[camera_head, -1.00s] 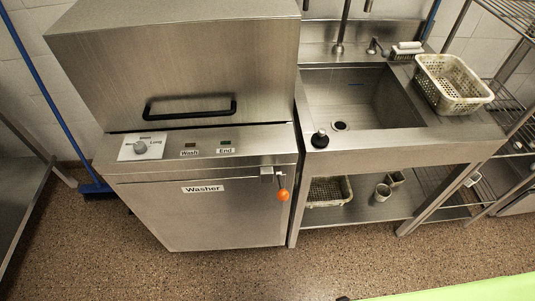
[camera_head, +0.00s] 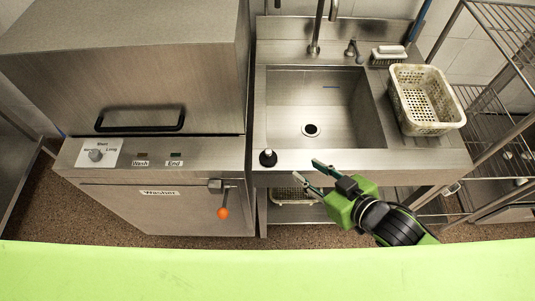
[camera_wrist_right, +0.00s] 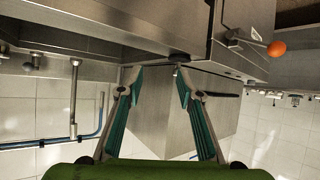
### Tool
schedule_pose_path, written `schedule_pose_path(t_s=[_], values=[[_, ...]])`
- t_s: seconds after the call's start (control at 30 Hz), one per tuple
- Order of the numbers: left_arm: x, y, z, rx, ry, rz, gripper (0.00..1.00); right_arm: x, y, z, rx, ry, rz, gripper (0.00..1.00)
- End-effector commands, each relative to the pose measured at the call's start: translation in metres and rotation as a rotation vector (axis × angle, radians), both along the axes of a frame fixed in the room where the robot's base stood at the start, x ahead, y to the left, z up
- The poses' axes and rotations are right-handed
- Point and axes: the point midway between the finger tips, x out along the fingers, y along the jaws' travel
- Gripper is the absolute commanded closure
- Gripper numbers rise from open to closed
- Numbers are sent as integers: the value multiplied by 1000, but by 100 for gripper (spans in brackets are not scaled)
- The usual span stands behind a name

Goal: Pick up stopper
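The stopper (camera_head: 268,158) is a small black knob-like piece. It stands on the front left rim of the steel sink (camera_head: 283,110), at the left of the basin. My right gripper (camera_head: 317,173) is open, in front of the sink's front edge and to the right of the stopper, apart from it. In the right wrist view, its two green-padded fingers (camera_wrist_right: 157,82) are spread with nothing between them. A small dark shape (camera_wrist_right: 180,57) shows ahead of the fingers; I cannot tell if it is the stopper. My left gripper is in neither view.
A perforated basket (camera_head: 425,98) stands right of the basin, near a brush (camera_head: 388,54). The tap (camera_head: 316,35) rises behind. The washer (camera_head: 150,160) with an orange-knobbed lever (camera_head: 223,213) is on the left. Wire shelves (camera_head: 500,110) stand at the right.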

Motion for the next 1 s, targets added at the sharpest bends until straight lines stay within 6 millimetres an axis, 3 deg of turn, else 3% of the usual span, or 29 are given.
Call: schedule_pose_path(t_s=[0.2,0.33,0.7,1.0], values=[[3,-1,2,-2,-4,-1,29,-13,18,22,98,-68,154,67],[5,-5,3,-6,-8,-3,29,-14,25,26,127,-77,183,67],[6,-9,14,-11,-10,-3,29,28,66,4,131,-80,183,67],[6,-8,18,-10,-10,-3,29,44,81,-7,128,-77,184,67]])
